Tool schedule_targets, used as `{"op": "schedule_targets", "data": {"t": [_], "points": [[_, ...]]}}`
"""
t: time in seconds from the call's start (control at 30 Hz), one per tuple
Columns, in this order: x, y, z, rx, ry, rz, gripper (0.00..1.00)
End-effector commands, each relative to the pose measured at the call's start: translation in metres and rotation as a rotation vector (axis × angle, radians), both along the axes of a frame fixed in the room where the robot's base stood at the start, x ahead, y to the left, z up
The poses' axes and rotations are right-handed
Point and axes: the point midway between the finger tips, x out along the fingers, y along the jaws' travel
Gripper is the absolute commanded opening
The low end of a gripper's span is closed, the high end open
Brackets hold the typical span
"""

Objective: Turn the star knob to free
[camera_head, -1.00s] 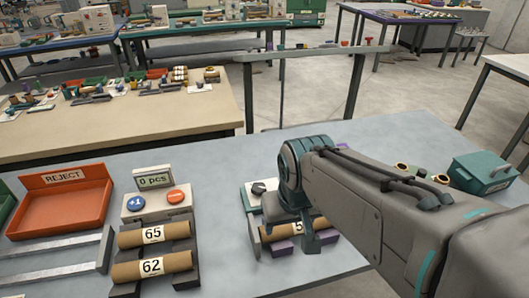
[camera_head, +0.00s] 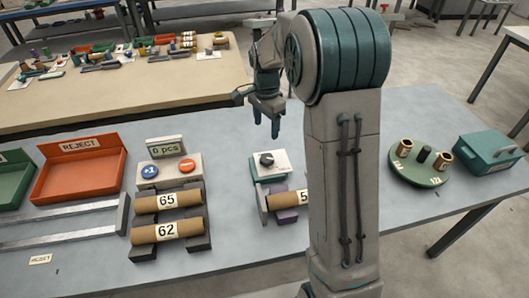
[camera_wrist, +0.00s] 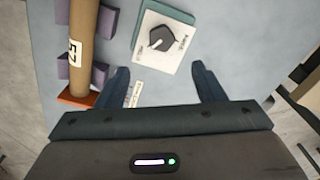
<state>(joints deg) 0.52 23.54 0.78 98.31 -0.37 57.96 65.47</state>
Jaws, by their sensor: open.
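My gripper (camera_head: 265,125) is raised above and behind the plate, apart from the knob. In the wrist view its two fingers (camera_wrist: 163,88) are spread wide with nothing between them, and the knob lies beyond the fingertips.
A cardboard tube (camera_wrist: 83,40) rests in purple supports beside the knob plate. Tubes marked 65 (camera_head: 146,203) and 62 (camera_head: 145,234), a counter box (camera_head: 167,172) and an orange reject tray (camera_head: 66,193) stand left. A round green stand (camera_head: 421,178) and teal box (camera_head: 490,154) stand right.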

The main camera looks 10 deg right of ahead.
Motion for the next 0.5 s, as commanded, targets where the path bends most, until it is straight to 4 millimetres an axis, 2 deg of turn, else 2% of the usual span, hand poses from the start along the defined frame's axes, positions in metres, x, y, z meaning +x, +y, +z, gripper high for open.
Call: {"op": "schedule_targets", "data": {"t": [0.17, 0.27, 0.5], "points": [[0.004, 0.0, -0.013, 0.0, 0.007, -0.02, 0.62], [0.003, 0.001, -0.028, 0.001, 0.008, -0.019, 0.62], [0.002, 0.0, -0.08, 0.0, 0.01, -0.017, 0.62]]}}
